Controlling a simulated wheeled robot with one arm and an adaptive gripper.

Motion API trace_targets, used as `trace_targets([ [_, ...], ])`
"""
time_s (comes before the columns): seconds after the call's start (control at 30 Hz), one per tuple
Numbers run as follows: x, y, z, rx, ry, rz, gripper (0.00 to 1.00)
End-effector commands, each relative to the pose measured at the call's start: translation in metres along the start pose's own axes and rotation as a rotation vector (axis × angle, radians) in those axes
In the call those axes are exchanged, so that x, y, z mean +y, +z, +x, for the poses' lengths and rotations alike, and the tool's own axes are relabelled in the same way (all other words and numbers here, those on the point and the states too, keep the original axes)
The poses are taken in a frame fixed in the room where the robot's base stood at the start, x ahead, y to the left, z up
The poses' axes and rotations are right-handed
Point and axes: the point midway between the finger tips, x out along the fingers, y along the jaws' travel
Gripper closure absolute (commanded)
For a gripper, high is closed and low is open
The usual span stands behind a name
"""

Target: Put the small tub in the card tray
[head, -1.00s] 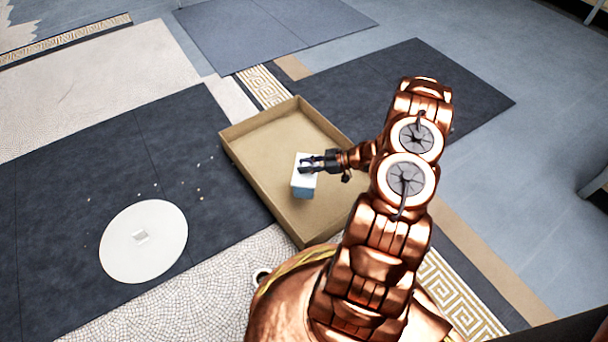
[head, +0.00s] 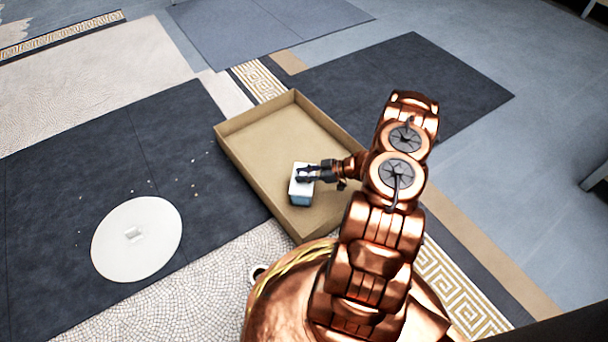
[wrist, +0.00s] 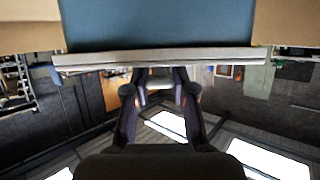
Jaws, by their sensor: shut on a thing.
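The small tub (head: 301,198) is a box with a white top and pale blue sides. In the head view it is at the card tray, over or in its near part; I cannot tell whether it touches the floor of the tray. My gripper (head: 302,174) is shut on the tub at its white top. In the wrist view the tub's blue side (wrist: 155,22) and pale rim fill the top middle, with my gripper (wrist: 160,75) below. The card tray (head: 260,152) is a shallow brown open box. My arm hides part of its right side.
A white round disc (head: 125,255) with a small pale piece on it lies on the dark mat (head: 60,190) left of the tray. Several tiny bits are scattered between them. The far part of the tray is empty.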

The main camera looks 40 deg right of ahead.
Motion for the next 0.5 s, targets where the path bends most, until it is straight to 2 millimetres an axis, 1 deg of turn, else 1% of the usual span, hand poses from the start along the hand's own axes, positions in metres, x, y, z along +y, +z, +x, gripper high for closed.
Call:
trace_targets([
  [0.1, -0.0002, 0.0022, 0.0008, 0.000, 0.000, 0.001, 1.00],
  [0.13, -0.0001, 0.0023, 0.0008, 0.000, 0.000, 0.001, 0.72],
  [0.3, 0.0001, 0.0021, 0.0007, 0.000, 0.000, 0.000, 0.54],
  [0.37, 0.0002, 0.0021, 0.0007, 0.000, 0.000, 0.000, 0.50],
  [0.5, 0.0002, 0.0020, 0.0007, 0.000, 0.000, 0.000, 0.50],
])
